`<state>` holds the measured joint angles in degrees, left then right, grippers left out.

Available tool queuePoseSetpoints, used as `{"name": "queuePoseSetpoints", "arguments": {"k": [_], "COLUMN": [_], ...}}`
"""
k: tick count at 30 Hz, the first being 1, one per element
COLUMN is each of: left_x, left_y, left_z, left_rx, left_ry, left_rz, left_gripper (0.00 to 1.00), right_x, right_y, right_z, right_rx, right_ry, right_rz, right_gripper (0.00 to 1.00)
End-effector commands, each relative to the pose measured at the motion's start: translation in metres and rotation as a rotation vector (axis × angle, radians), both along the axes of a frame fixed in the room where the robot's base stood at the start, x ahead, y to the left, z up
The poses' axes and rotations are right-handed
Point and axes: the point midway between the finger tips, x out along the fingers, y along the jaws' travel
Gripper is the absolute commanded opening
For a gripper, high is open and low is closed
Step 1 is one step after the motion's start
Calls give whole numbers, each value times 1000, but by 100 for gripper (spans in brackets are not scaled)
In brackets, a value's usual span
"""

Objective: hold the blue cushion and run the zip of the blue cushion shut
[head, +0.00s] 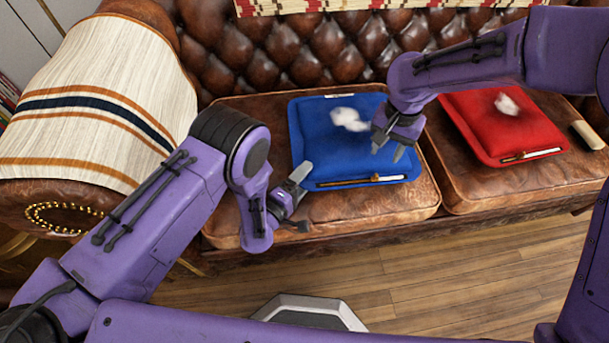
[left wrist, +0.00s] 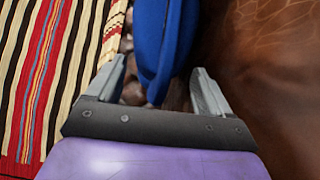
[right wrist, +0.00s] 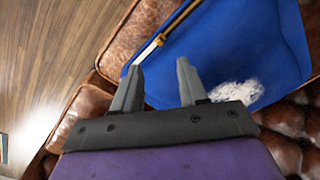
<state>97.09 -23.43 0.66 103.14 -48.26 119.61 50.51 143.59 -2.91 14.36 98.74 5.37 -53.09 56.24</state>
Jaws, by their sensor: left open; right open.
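The blue cushion (head: 312,128) lies on the left seat of the leather sofa, with a white fluffy tuft (head: 347,117) on top. Its zip (head: 350,182) runs along the front edge, with a pale strip and brass-coloured parts. My left gripper (head: 300,200) is open at the cushion's front left corner. In the left wrist view the blue cushion's edge (left wrist: 160,45) reaches between its spread fingers; contact cannot be told. My right gripper (head: 388,152) is open above the cushion's right part, fingers pointing down. In the right wrist view the zip (right wrist: 165,38) lies beyond its fingertips.
A red cushion (head: 480,115) with its own tuft and zip lies on the right seat. A small beige block (head: 587,134) is to its right. A striped throw (head: 100,100) covers the left armrest.

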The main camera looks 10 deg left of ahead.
Motion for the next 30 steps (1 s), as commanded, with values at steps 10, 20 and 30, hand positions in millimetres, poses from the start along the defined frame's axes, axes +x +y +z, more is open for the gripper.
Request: {"name": "queuePoseSetpoints", "arguments": {"k": [10, 20, 30], "left_x": [14, 14, 14], "left_y": [-9, -9, -9], "left_z": [0, 0, 0], "left_rx": [-1, 0, 0], "left_ry": [3, 1, 2], "left_rz": [0, 0, 0], "left_gripper": [81, 16, 16], "right_x": [0, 0, 32], "right_y": [0, 0, 61], "right_z": [0, 0, -6], "right_rx": [0, 0, 191], "right_ry": [0, 0, -147], "right_rz": [0, 0, -93], "right_gripper": [43, 26, 0]}}
